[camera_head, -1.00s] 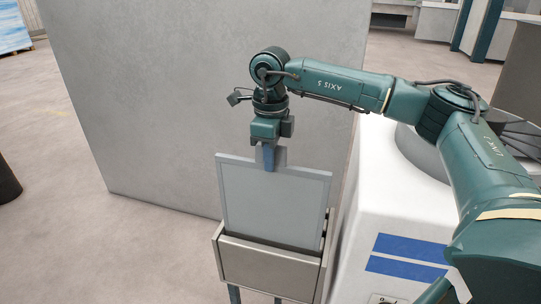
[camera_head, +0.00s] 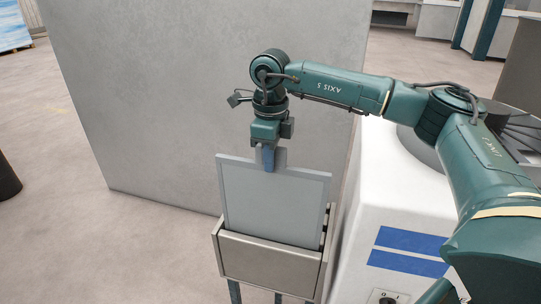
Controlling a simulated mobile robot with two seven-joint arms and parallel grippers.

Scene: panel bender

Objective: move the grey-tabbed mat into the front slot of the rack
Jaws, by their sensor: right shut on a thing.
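The grey-tabbed mat (camera_head: 272,208) is a flat grey panel with a lighter rim and a tab (camera_head: 280,157) at its top. It stands nearly upright in the rack (camera_head: 268,262), a grey metal box on legs, with its lower edge hidden behind the rack's front wall. My right gripper (camera_head: 268,162) points down and is shut on the mat's tab. I cannot tell whether the mat's bottom touches the rack's floor. My left gripper is not in view.
A white machine body (camera_head: 400,225) with blue stripes stands close to the rack's right. A large grey panel (camera_head: 160,100) rises behind the rack. Floor to the left (camera_head: 90,240) is clear, apart from a dark round object (camera_head: 6,180) at the left edge.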

